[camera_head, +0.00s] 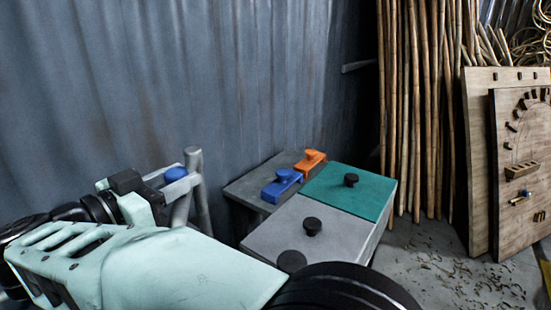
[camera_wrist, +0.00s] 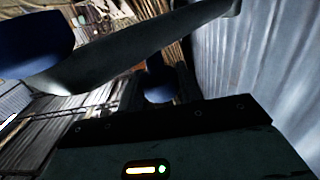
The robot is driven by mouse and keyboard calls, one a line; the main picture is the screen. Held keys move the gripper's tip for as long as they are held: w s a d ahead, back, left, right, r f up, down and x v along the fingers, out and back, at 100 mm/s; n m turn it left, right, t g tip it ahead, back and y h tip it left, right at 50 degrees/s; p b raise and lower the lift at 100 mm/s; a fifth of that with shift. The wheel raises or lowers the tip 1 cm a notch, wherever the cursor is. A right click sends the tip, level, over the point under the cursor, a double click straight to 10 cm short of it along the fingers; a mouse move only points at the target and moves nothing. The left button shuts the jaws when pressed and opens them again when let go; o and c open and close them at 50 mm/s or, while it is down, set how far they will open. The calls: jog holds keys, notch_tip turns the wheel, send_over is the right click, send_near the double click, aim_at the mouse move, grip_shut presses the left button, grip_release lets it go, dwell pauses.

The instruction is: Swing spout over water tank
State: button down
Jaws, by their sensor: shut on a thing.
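A grey spout pipe (camera_head: 194,160) stands at the left of the head view, by the corrugated wall. A blue rounded piece (camera_head: 175,174) shows beside it. My gripper (camera_head: 168,183) reaches it from the left and is shut on the spout; the exact contact is hard to make out. In the wrist view a grey tapering bar (camera_wrist: 140,42) crosses the top, with dark blue rounded shapes at the left and near the middle. A box-shaped tank (camera_head: 285,229) with a grey lid and a teal lid (camera_head: 330,190), each with a black knob, stands to the right. Which part holds water is unclear.
A blue handle (camera_head: 281,185) and an orange handle (camera_head: 309,160) sit on a grey top behind the lids. Rattan poles (camera_head: 430,110) lean at the back right, beside wooden boards (camera_head: 525,165). The corrugated wall (camera_head: 200,75) is close behind my gripper.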

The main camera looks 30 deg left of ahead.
jog(key=shift+a+r, duration=0.15)
jog(key=shift+r, duration=0.15)
jog(key=c, duration=1.1)
grip_release()
jog(key=shift+o, duration=0.7)
jog(key=shift+f, duration=0.15)
